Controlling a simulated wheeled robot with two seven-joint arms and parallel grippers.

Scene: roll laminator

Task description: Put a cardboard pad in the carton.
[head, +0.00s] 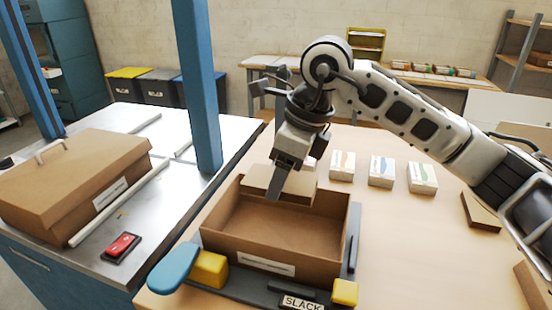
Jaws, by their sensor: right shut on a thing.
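The open cardboard carton (262,249) stands on the wooden table, with a white label on its front wall. My right gripper (281,180) points down over the carton's back part and is shut on a flat brown cardboard pad (304,187). The pad is roughly level, over the back end of the carton, and hides part of its back wall. From this one view I cannot tell how far the pad is above the rim. The carton's visible inside looks empty. My left gripper is not in view.
Several small white boxes (381,171) stand in a row behind and right of the carton. A brown flat piece (480,212) lies at the right. A blue post (198,85) and a closed brown box (70,180) are at the left. A blue-and-yellow clamp-like fixture (210,268) is in front.

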